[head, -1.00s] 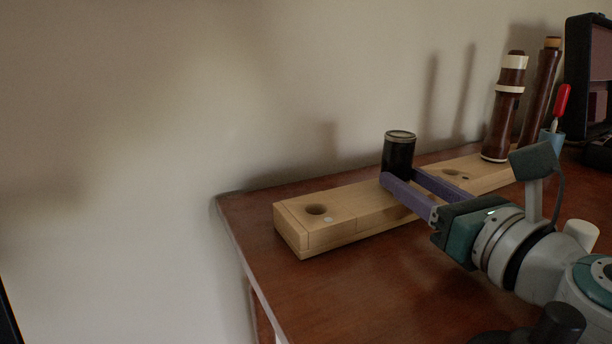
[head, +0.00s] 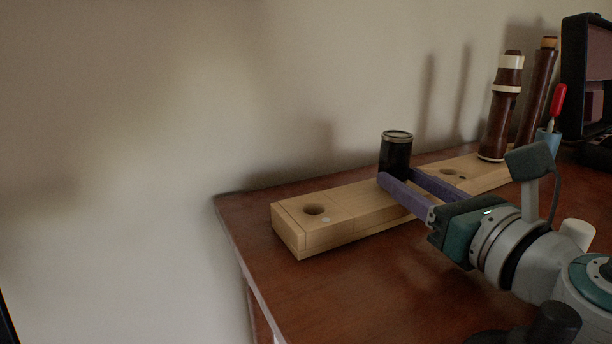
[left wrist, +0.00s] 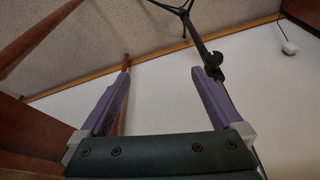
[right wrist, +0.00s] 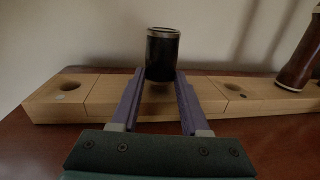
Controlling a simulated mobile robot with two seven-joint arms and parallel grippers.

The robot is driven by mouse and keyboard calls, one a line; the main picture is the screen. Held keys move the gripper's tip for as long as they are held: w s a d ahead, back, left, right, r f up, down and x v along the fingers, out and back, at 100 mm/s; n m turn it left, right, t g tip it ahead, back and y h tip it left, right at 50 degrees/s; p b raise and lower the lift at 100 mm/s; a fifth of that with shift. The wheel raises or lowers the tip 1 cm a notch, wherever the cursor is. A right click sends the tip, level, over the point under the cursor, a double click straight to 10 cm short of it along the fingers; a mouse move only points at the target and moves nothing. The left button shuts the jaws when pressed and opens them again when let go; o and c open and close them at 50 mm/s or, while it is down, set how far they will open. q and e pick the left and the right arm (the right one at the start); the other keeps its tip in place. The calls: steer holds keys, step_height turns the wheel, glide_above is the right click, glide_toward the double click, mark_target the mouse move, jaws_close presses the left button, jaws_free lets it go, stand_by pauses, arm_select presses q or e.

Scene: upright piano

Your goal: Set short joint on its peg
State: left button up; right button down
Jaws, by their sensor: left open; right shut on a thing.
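The short joint is a black cylinder with a metal rim (head: 396,152), upright over the middle of the wooden peg block (head: 345,218). My right gripper (head: 397,175) is shut on its lower part, one purple finger on each side. The right wrist view shows the joint (right wrist: 162,55) between the fingertips (right wrist: 159,74), above the block (right wrist: 102,100).
A round hole (head: 315,209) shows at the block's left end and another (head: 450,171) right of the joint. Two tall brown joints (head: 502,105) (head: 537,95) stand farther right. The tabletop's front left (head: 300,290) is clear.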

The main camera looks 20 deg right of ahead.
steer(key=shift+f+b, duration=0.45)
steer(key=shift+f, duration=0.05)
stand_by(0.3)
steer(key=shift+c, duration=1.6)
jaws_free()
steer(key=s+b, duration=0.1)
steer(key=s, duration=0.3)
steer(key=s+b, duration=0.1)
steer(key=s, duration=0.3)
steer(key=shift+s+a+f, duration=0.2)
steer(key=shift+s, duration=0.1)
steer(key=shift+s+r, duration=0.2)
steer(key=shift+s, duration=0.45)
steer(key=shift+r, duration=0.1)
